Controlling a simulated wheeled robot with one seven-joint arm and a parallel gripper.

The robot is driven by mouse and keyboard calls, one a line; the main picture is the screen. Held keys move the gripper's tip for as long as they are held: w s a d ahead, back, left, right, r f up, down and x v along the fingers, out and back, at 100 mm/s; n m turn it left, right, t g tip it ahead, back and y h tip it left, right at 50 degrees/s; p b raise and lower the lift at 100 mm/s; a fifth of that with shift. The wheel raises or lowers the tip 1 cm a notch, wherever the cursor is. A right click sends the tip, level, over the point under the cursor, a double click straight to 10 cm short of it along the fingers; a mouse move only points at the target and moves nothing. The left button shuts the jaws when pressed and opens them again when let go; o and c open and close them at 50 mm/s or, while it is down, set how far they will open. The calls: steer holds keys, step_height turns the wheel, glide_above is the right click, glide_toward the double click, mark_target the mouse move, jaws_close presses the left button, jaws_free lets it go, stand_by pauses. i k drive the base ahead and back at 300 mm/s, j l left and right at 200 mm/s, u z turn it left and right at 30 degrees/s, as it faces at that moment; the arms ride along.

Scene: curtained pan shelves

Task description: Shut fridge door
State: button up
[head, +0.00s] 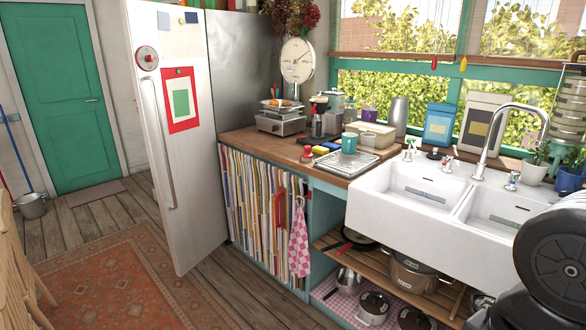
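The fridge door (194,150) is pale metal and shows its outer face in the head view, left of centre. It stands swung out from the fridge body (243,75), with its right edge beside the counter and its free left edge out over the floor. A long vertical handle (158,143) runs near the free edge. A red-framed picture (181,99) and a round red-and-white magnet (147,58) are on it. The fridge's inside is hidden behind the door. My gripper is not in view; part of my dark arm shows at the lower right.
The counter (340,163) with a scale (281,117) and a white double sink (430,200) runs rightward from the fridge. Pans sit on open shelves below. A rug (115,280) and bare floor lie before the door; a wooden chair (15,270) stands far left.

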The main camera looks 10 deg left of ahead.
mark_target(173, 92)
steer(key=i+j+u, duration=0.2)
steer(key=i+u, duration=0.2)
steer(key=i, duration=0.2)
steer(key=i+u, duration=0.45)
steer(key=i, duration=0.15)
steer(key=i+l+u, duration=0.2)
steer(key=i+u, duration=0.2)
steer(key=i, duration=0.25)
steer(key=i+u, duration=0.15)
steer(key=i, duration=0.3)
steer(key=i+j, duration=0.35)
steer(key=i+j+z, duration=0.1)
steer(key=i+j, duration=0.25)
steer(key=j, duration=0.15)
